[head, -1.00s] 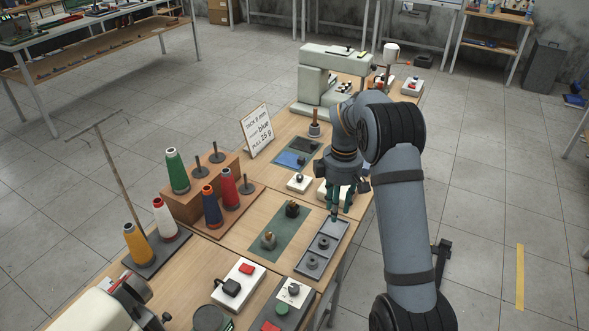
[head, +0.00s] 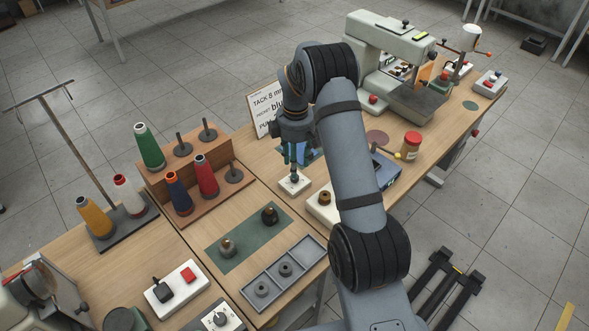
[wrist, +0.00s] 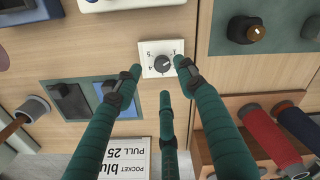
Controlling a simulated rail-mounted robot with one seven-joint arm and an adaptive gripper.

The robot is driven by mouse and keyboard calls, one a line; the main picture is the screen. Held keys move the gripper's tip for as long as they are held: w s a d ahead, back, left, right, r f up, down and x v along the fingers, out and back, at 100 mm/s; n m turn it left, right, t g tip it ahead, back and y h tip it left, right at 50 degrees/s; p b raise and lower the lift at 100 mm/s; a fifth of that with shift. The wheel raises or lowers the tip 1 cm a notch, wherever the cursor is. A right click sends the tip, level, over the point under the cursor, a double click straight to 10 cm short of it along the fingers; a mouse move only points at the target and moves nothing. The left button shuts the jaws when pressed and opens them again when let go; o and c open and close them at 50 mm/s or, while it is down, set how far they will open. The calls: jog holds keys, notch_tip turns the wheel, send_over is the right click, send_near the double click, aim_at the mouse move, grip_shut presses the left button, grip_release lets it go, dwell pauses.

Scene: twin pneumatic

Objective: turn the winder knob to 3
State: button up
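My gripper (head: 291,165) points down just above this knob. In the wrist view its green fingers (wrist: 159,76) are spread apart with nothing between them, the knob showing between the tips. Contact cannot be told. Another dial knob (head: 221,318) is on a white plate at the bottom of the head view. No label tells which knob is the winder's.
A rack of thread cones (head: 200,205) stands left of my gripper, with a lettered sign (head: 261,115) behind. A green mat (head: 238,247) and grey tray (head: 255,302) lie in front. A white block (head: 318,212) is close on the right. A sewing machine (head: 390,50) stands further back.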

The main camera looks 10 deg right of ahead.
jog(key=f, duration=0.3)
jog(key=shift+s+a+f, duration=0.2)
jog(key=shift+a+f, duration=0.05)
jog(key=shift+f, duration=0.5)
jog(key=shift+w+d, duration=0.1)
grip_shut()
